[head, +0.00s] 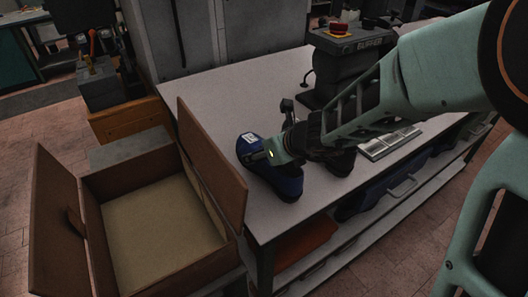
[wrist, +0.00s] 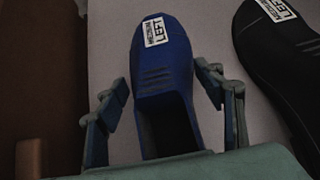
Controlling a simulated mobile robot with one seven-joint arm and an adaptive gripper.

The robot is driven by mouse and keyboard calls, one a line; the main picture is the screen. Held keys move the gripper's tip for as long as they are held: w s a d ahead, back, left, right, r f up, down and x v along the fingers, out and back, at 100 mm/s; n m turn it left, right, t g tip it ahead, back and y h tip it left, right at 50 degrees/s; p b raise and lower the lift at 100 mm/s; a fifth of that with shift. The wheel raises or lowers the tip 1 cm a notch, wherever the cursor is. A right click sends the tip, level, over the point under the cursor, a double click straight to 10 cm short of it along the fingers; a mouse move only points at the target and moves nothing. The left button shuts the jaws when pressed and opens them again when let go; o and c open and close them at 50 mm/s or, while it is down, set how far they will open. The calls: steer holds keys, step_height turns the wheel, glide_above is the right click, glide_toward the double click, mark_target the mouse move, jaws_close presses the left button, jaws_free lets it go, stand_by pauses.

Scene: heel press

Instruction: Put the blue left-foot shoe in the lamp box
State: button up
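The blue shoe (head: 286,187) stands on the grey table near its left front corner. In the wrist view the blue shoe (wrist: 165,62) has a white label reading LEFT on its toe, which points away from me. My gripper (head: 270,133) is at the shoe. In the wrist view my gripper (wrist: 166,90) is open, one finger on each side of the shoe, with a visible gap on both sides. An open brown box (head: 165,225) with raised flaps stands left of the table; its pale floor looks empty. I see no lamp marking on it.
A black shoe (wrist: 282,45), also labelled LEFT, lies right of the blue one; my gripper partly hides the black shoe (head: 341,163) in the head view. A buffer machine (head: 350,45) and a grey tray (head: 390,142) are farther right. A box flap (head: 212,165) rises beside the table.

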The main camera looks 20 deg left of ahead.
steer(key=shift+o, duration=1.2)
steer(key=shift+r, duration=0.15)
